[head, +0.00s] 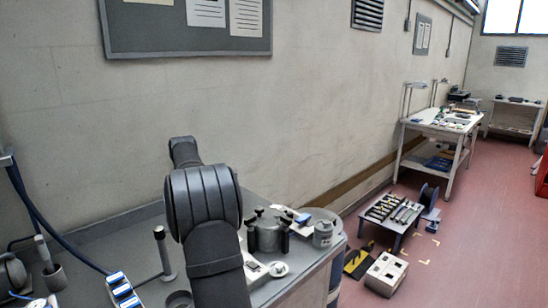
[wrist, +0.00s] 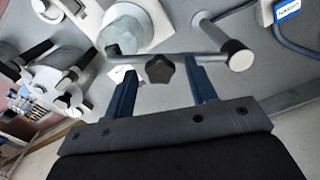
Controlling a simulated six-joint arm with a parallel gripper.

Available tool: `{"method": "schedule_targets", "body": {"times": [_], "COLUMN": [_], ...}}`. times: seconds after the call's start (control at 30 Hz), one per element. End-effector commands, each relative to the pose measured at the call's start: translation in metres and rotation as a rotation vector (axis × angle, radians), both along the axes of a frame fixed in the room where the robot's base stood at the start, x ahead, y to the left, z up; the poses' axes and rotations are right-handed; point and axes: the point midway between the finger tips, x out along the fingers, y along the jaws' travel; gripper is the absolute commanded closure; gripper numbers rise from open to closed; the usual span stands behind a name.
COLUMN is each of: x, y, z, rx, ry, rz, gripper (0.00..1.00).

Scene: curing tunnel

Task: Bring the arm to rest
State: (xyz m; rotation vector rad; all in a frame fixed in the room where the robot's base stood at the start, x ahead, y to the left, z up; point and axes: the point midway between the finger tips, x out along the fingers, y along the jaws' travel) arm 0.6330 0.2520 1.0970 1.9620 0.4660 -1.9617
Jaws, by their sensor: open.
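My arm (head: 203,205) rises over the grey bench in the head view, and my gripper is hidden there behind it. In the wrist view my gripper (wrist: 162,72) shows two dark blue fingers spread apart. A black star-shaped knob (wrist: 160,68) appears between the fingertips, with clear gaps to both fingers. I cannot tell how far below the fingers it is. No object is clamped between the fingers.
The bench (head: 90,250) carries a lidded pot with black clamps (head: 267,235), a grey canister (head: 322,234), an upright post (head: 164,252) and a blue-and-white strip (head: 122,290). The wall stands close behind. A low tool table (head: 402,232) and grey box (head: 386,273) stand on the floor.

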Motion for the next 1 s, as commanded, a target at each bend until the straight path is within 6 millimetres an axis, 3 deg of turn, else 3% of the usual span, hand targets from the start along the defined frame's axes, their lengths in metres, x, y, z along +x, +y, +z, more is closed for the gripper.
{"method": "schedule_targets", "body": {"times": [0.33, 0.7, 1.0], "x": [0.002, 0.003, 0.003], "y": [0.001, 0.001, 0.001], "z": [0.011, 0.08, 0.121], "rx": [0.0, 0.001, 0.001], "ry": [-0.001, -0.005, -0.004], "rz": [0.02, 0.02, 0.02], "gripper": [0.49, 0.49, 0.49]}}
